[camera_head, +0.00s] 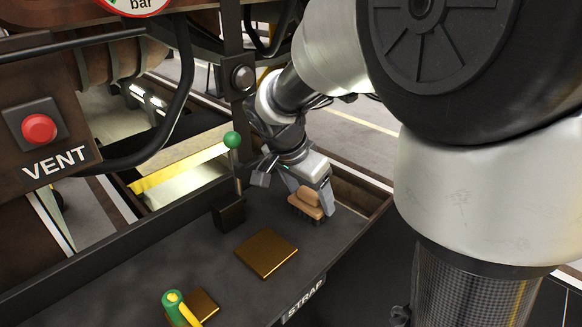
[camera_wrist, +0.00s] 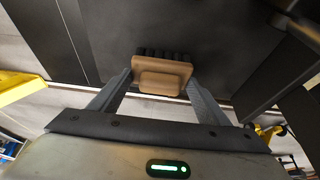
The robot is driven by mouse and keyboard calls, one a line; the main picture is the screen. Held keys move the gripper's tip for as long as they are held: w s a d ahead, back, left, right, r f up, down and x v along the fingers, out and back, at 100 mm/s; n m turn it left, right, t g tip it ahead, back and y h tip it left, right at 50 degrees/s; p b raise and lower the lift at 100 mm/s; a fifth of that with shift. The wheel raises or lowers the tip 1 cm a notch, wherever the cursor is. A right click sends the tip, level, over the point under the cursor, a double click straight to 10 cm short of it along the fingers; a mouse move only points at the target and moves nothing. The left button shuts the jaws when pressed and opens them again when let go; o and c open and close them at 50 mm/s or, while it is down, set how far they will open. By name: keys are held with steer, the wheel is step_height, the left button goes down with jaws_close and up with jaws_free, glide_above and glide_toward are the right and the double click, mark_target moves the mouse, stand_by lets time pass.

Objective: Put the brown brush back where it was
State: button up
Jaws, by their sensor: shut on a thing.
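The brown brush (camera_head: 309,205) has a tan-brown wooden body and dark bristles. It is at the right end of the dark shelf (camera_head: 225,290), close to the corner. My gripper (camera_head: 312,196) points down and is shut on it, one finger on each side. In the wrist view, the brush (camera_wrist: 161,76) lies between the two fingertips, with its bristles toward the dark surface. Whether the bristles touch the shelf I cannot tell. A flat brown square (camera_head: 266,253) lies on the shelf to the left of the brush, with nothing on it.
A lever with a green knob (camera_head: 232,140) stands behind the brown square. A green and yellow object (camera_head: 178,308) is at the front left, by a second brown square (camera_head: 203,305). A raised rim (camera_head: 352,185) edges the shelf behind the brush. A red button (camera_head: 39,128) is far left.

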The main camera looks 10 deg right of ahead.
steer(key=o, duration=1)
steer(key=shift+r+p, duration=0.2)
steer(key=shift+p, duration=0.2)
steer(key=v, duration=1)
steer(key=s+d+n+t+y, duration=0.1)
steer(key=s+n, duration=0.2)
steer(key=s, duration=0.2)
steer(key=s+d+n+t+y, duration=0.1)
steer(key=s+n, duration=0.3)
steer(key=s, duration=0.1)
steer(key=s+d+n+y, duration=0.1)
steer(key=s+n, duration=0.2)
steer(key=s, duration=0.3)
steer(key=shift+d+r+n+t+y+p, duration=0.1)
steer(key=shift+r+n+t+y+p, duration=0.1)
steer(key=shift+n+t+y+p, duration=0.2)
